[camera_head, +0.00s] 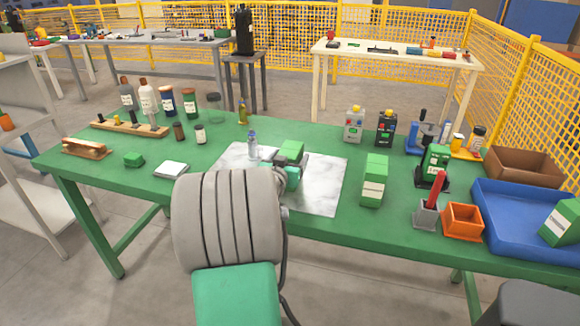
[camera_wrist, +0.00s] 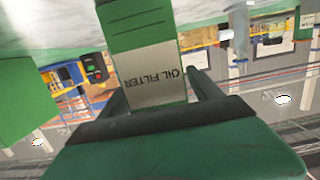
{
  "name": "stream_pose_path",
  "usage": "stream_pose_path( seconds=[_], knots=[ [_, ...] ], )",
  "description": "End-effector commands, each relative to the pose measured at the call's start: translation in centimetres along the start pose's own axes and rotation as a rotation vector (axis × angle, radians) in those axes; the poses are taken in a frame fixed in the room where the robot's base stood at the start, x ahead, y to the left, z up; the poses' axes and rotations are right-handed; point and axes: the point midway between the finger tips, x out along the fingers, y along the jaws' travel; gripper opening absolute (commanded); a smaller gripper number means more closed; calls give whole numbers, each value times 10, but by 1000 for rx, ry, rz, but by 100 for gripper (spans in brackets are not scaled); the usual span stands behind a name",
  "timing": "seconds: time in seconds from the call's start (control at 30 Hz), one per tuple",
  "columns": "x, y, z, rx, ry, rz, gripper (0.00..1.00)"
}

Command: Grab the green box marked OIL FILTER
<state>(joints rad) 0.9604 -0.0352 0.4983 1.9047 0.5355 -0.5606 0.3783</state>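A green box with a white label reading OIL FILTER (camera_wrist: 157,75) fills the middle of the wrist view, its print upside down. My gripper (camera_wrist: 160,100) has one finger along each side of it. The box is between the fingers, but I cannot tell whether they press on it. In the head view, a green box top (camera_head: 292,148) shows just beyond my gripper (camera_head: 287,163), over the marbled mat (camera_head: 322,190). My arm hides its lower part.
Another green box (camera_head: 374,180) stands to the right of the mat. Further right are an orange bin (camera_head: 462,222), a blue tray (camera_head: 500,225) with a green box (camera_head: 561,222), and a brown tray (camera_head: 524,167). A small clear bottle (camera_head: 252,148) stands left of my gripper.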

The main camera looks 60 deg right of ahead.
Motion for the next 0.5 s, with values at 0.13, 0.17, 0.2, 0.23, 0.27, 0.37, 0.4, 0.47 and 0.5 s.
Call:
stream_pose_path(
  seconds=[0.13,0.17,0.2,0.23,0.27,0.37,0.4,0.47,0.5],
  knots=[
    [0,1,0,0,0,1,61],
    [0,1,0,0,0,1,59],
    [0,1,0,0,0,1,55],
    [0,1,0,0,0,1,53],
    [0,1,0,0,0,1,50],
    [0,1,0,0,0,2,42],
    [0,1,0,0,0,2,39],
    [0,1,0,0,0,2,34],
    [0,1,0,0,0,2,31]
  ],
)
